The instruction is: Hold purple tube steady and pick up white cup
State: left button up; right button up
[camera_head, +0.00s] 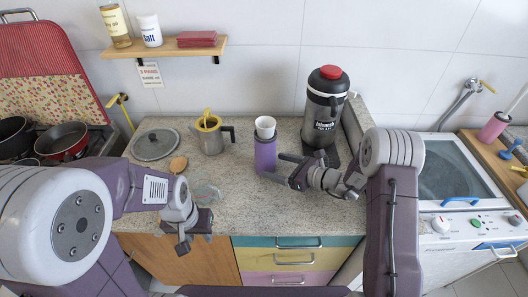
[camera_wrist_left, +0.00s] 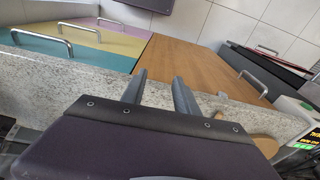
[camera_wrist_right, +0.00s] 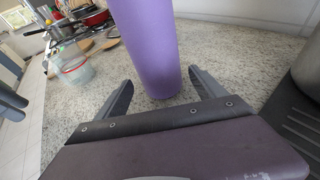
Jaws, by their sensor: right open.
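The purple tube (camera_head: 265,155) stands upright on the granite counter in the head view, and the white cup (camera_head: 265,124) sits at its top. My right gripper (camera_head: 279,167) is open beside the tube, low on its right side. In the right wrist view the tube (camera_wrist_right: 147,45) rises between and just beyond the open fingers (camera_wrist_right: 160,88); contact cannot be told, and its top is out of that view. My left gripper (camera_head: 183,246) hangs at the counter's front edge, away from the tube. In the left wrist view its fingers (camera_wrist_left: 158,82) are apart with nothing between them.
A black flask with a red lid (camera_head: 325,105) stands right of the tube. A metal pot (camera_head: 210,135), a lid (camera_head: 155,144), a wooden spoon (camera_head: 178,164) and a glass bowl (camera_head: 205,192) are to the left. The front counter between the arms is clear.

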jog(key=b+x, duration=0.1)
jog(key=x, duration=0.1)
jog(key=shift+w+a+f, duration=0.15)
jog(key=shift+a+f, duration=0.1)
jog(key=shift+a, duration=0.05)
jog(key=shift+w+a+b, duration=0.35)
jog(key=shift+w+a, duration=0.1)
jog(key=shift+a, duration=0.1)
